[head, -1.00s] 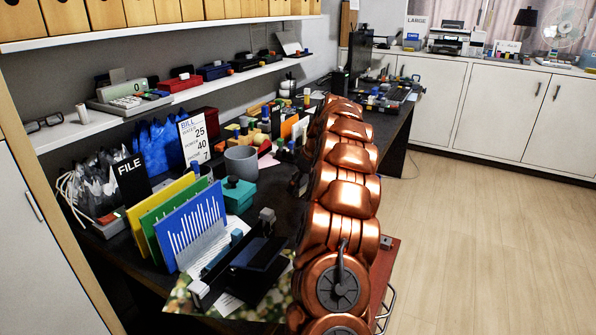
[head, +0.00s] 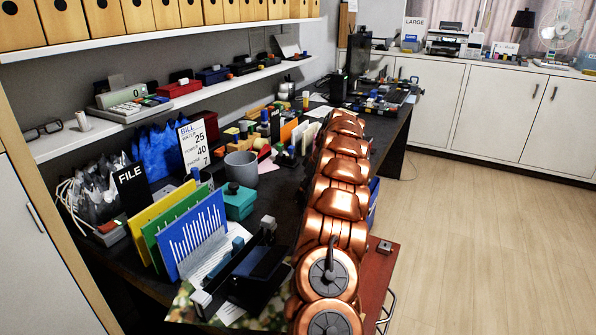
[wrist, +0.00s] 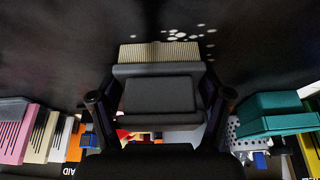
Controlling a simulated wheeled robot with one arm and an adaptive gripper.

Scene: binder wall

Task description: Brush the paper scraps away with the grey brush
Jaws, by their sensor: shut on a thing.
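In the wrist view my gripper (wrist: 158,97) is shut on the grey brush (wrist: 157,72), with one dark finger on each side of its block-like body. The brush's pale bristles (wrist: 150,52) face the top of the picture. Several small white paper scraps (wrist: 186,33) lie on the dark desk top just beyond the bristles, some close to their right end. I cannot tell whether the bristles touch the desk. In the head view my copper arm hides the gripper and brush, and I cannot make out the scraps.
In the head view the dark desk (head: 285,188) is crowded along the wall. A grey cup (head: 241,167), a teal box (head: 236,201) and upright coloured files (head: 190,235) stand left of my arm. A red cabinet (head: 378,275) is at right. Open floor (head: 480,220) lies beyond.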

